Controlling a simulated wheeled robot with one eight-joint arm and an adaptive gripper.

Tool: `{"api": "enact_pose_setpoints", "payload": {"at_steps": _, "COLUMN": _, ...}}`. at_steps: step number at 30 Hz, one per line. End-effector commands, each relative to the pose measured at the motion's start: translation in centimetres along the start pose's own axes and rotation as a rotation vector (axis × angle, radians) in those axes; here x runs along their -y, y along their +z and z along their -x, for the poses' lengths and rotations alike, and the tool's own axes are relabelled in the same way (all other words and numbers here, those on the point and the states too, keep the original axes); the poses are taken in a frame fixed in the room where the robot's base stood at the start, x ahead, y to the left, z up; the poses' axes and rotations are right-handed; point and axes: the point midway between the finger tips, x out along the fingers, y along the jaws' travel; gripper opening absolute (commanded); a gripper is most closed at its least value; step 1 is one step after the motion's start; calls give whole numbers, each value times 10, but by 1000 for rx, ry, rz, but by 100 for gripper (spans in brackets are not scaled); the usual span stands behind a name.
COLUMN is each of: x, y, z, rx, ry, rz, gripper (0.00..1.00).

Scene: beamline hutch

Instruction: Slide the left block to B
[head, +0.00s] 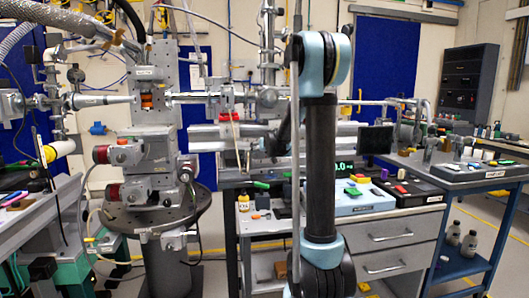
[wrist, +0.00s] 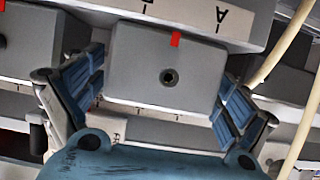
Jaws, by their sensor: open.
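In the wrist view, a grey block (wrist: 165,75) with a dark round hole in its face and a red mark on its top edge sits between the fingers of my gripper (wrist: 162,70). The gripper is open, with one blue-padded finger on each side of the block; I cannot tell whether either touches it. A second grey block (wrist: 30,50), also with a red mark, is at the left and partly cut off. A pale scale strip (wrist: 185,14) behind them has tick marks and an upside-down letter A. No B shows. In the head view I cannot make out the gripper or blocks.
Pale cables (wrist: 285,45) run along the right of the wrist view, close to the right finger. In the head view, a beamline stage (head: 150,150) stands at left, a drawer cart (head: 395,230) at centre right, and a blue cart (head: 480,180) at far right.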

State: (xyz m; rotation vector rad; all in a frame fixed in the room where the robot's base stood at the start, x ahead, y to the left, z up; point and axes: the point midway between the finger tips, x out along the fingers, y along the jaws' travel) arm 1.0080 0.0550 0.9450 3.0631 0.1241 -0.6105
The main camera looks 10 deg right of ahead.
Motion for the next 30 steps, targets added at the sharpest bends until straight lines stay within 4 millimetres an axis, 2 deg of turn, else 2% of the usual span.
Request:
{"api": "enact_pose_setpoints", "payload": {"at_steps": 6, "x": 0, "y": 0, "z": 1, "rx": 0, "ry": 0, "rz": 0, "gripper": 95}}
{"api": "enact_pose_setpoints", "payload": {"at_steps": 11, "x": 0, "y": 0, "z": 10, "rx": 0, "ry": 0, "rz": 0, "gripper": 95}}
{"api": "enact_pose_setpoints", "payload": {"at_steps": 30, "x": 0, "y": 1, "z": 91, "rx": 1, "ry": 0, "rz": 0, "gripper": 95}}
